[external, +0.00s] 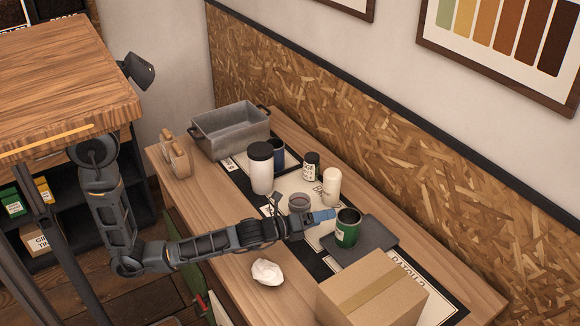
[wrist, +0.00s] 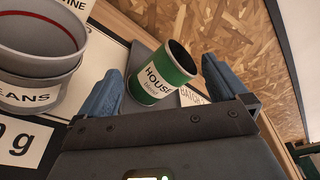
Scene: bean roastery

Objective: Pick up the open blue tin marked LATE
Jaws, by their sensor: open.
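A dark blue tin (external: 278,149) stands at the back of the table, partly hidden behind a white canister with a black lid (external: 261,168). I cannot read any marking on it, and the wrist view does not show it. My gripper (external: 322,215) is well in front and to the right of it, low over the table, open and empty. A green open tin marked HOUSE (external: 347,228) stands just beyond my fingertips. In the wrist view this green tin (wrist: 165,77) shows between my two blue fingers (wrist: 163,66).
A grey cup with lettering ending EANS (wrist: 42,98) is close at the left of my gripper. A white bottle (external: 332,187) and a dark jar (external: 311,167) stand behind. A cardboard box (external: 372,290), crumpled paper (external: 267,271) and a grey bin (external: 230,130) are also on the table.

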